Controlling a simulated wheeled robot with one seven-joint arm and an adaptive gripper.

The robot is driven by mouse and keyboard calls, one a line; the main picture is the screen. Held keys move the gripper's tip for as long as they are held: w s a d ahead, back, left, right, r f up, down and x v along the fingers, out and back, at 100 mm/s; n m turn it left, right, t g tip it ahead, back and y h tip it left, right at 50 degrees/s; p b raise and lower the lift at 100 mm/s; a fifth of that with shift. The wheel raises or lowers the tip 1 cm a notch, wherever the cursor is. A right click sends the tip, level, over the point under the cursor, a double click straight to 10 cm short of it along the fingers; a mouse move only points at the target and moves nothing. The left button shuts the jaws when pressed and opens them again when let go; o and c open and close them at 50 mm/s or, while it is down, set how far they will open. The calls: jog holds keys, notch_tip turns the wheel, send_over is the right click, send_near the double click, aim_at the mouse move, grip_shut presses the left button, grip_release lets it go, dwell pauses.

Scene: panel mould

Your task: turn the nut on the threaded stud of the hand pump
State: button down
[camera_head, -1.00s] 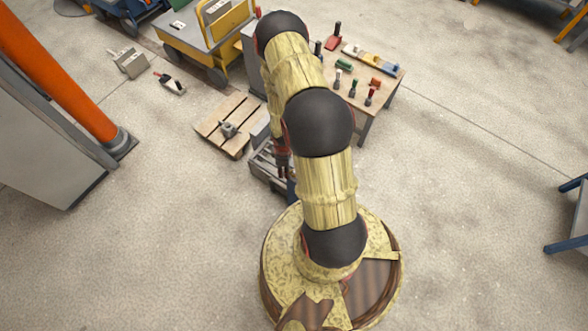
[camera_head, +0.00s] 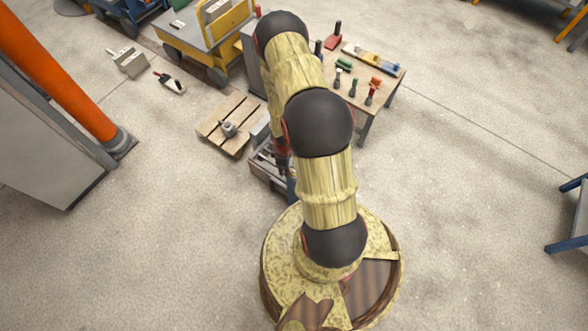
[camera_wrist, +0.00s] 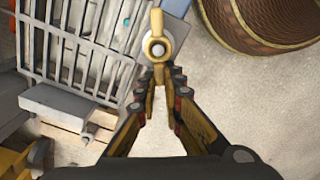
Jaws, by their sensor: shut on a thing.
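The nut (camera_wrist: 158,64) is yellow, with a round middle and two opposite wings, in the upper middle of the wrist view. The threaded stud (camera_wrist: 158,49) shows as a pale round end inside the nut's ring. My gripper (camera_wrist: 166,78) is shut on the nut's near wing, its fingers reaching up from the bottom of the wrist view. A grey plate (camera_wrist: 176,28) lies under the nut; I cannot tell how much of the hand pump it is. In the head view my gripper (camera_head: 283,163) is partly hidden by my arm, and the nut cannot be made out.
A grey slatted crate (camera_wrist: 70,50) lies left of the nut. A wooden pallet (camera_head: 218,132) and a small table (camera_head: 388,88) with several tools stand farther back. A yellow cart (camera_head: 187,40) is at the back left.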

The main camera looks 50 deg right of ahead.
jog(key=n, duration=0.1)
jog(key=a+n+b, duration=0.1)
jog(key=n, duration=0.1)
jog(key=shift+s+n, duration=0.3)
jog(key=shift+s, duration=0.1)
jog(key=shift+s+a+n+b, duration=0.1)
jog(key=shift+s+n+b, duration=0.15)
jog(key=shift+n, duration=0.6)
jog(key=shift+s+a+n+b, duration=0.1)
jog(key=shift+s+n+b, duration=0.15)
jog(key=shift+n, duration=0.6)
jog(key=n, duration=0.1)
jog(key=s+n+b, duration=0.1)
jog(key=n, duration=0.1)
jog(key=shift+a, duration=0.15)
